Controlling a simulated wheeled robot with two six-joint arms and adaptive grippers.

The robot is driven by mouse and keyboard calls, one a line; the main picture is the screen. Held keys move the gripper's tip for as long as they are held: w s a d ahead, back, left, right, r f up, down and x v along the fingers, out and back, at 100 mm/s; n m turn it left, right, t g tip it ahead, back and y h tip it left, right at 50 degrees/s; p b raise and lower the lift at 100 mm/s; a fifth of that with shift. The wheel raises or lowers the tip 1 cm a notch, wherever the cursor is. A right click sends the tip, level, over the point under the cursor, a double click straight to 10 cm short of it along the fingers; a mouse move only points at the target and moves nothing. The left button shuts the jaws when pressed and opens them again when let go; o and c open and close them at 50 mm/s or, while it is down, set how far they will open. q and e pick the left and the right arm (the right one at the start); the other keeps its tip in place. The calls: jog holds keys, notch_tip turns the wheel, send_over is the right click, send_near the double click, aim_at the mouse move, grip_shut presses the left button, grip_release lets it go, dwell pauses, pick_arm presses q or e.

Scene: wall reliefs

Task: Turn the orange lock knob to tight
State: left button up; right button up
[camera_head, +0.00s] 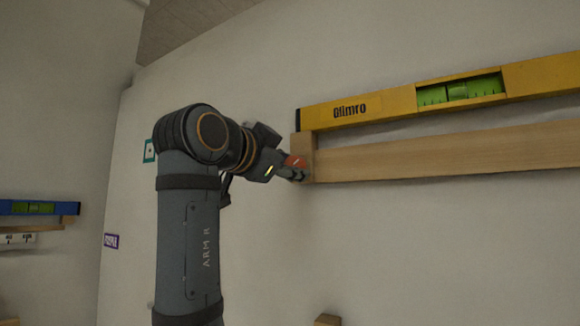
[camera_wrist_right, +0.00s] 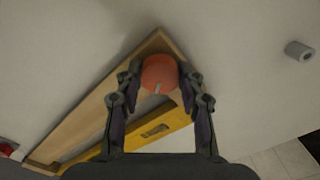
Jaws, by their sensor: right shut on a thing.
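The orange lock knob (camera_head: 296,161) sits at the left end of a wooden rail (camera_head: 440,152) on the wall. In the right wrist view the knob (camera_wrist_right: 159,73) is round, with a pale mark on its lower edge. My right gripper (camera_head: 293,170) is at the knob and partly hides it in the head view. In the right wrist view its two fingers (camera_wrist_right: 160,84) stand on either side of the knob, shut on it. A yellow spirit level (camera_head: 390,104) with a green window lies along the top of the rail. My left gripper is not in view.
A blue level (camera_head: 18,207) on another wooden rail is on the wall at far left. A small purple sign (camera_head: 111,241) and a teal-framed square (camera_head: 149,151) are on the wall. A grey cylinder (camera_wrist_right: 299,50) sticks out at the right in the wrist view. The wall below the rail is mostly clear.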

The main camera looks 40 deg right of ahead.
jog(key=m, duration=2.5)
jog(key=shift+f, duration=0.1)
dwell(0.4)
jog(key=o, duration=1)
jog(key=shift+o, duration=0.9)
jog(key=shift+a, duration=0.1)
